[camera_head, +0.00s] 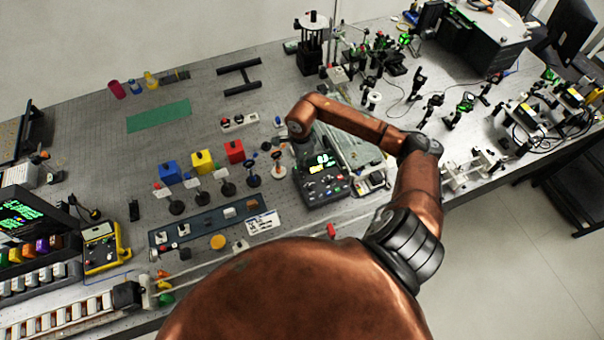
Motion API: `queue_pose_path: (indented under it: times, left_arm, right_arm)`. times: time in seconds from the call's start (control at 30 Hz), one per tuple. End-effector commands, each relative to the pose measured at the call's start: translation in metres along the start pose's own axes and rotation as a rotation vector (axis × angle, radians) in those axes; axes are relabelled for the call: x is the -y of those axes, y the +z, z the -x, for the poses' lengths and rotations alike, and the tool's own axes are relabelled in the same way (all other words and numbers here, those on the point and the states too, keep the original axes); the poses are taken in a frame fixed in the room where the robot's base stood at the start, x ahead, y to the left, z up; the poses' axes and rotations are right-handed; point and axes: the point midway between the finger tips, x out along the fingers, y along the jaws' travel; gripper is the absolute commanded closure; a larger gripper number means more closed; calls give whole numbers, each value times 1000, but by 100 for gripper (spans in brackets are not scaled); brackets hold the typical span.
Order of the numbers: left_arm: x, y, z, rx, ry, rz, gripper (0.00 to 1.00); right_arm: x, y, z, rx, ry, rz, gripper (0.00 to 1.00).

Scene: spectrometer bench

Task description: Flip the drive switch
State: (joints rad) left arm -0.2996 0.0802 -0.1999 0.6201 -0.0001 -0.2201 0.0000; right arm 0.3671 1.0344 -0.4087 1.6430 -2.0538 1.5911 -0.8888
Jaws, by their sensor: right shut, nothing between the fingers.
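A dark control box (322,180) with a lit green display and small knobs sits on the bench near the middle. I cannot make out which of its small controls is the drive switch. My right arm reaches in from the right, and my right gripper (304,155) points down at the box's back left edge. It is shut and holds nothing. The wrist hides part of the gripper, and I cannot tell whether the fingertips touch the box. My left gripper is not in view.
Red (235,151), yellow (202,161) and blue (169,172) blocks stand left of the box, with small posts in front. A blue tray (205,227) lies nearer. Optics crowd the back right. The bench around the green mat (158,116) is mostly clear.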

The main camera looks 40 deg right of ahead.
Motion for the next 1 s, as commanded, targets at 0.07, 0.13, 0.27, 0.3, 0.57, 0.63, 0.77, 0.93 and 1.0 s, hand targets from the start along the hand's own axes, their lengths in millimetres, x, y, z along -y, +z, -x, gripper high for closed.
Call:
queue_pose_path:
  times: [0.07,0.13,0.27,0.3,0.57,0.63,0.77,0.93,1.0]
  left_arm:
    - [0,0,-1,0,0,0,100]
    - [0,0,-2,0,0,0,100]
    - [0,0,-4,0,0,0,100]
    - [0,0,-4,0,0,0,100]
    - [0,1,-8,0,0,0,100]
    - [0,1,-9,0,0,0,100]
    - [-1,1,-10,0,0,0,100]
    - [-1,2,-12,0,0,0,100]
    - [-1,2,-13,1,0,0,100]
  right_arm:
    - [0,0,-1,0,0,0,100]
    - [0,0,-2,0,0,0,100]
    - [0,0,-4,0,0,0,100]
    - [0,0,-5,0,0,0,100]
    - [0,0,-8,0,0,0,100]
    - [0,0,-9,0,0,0,100]
    - [0,0,-11,0,0,0,100]
    - [0,0,-14,0,0,0,100]
    - [0,0,-15,0,0,0,100]
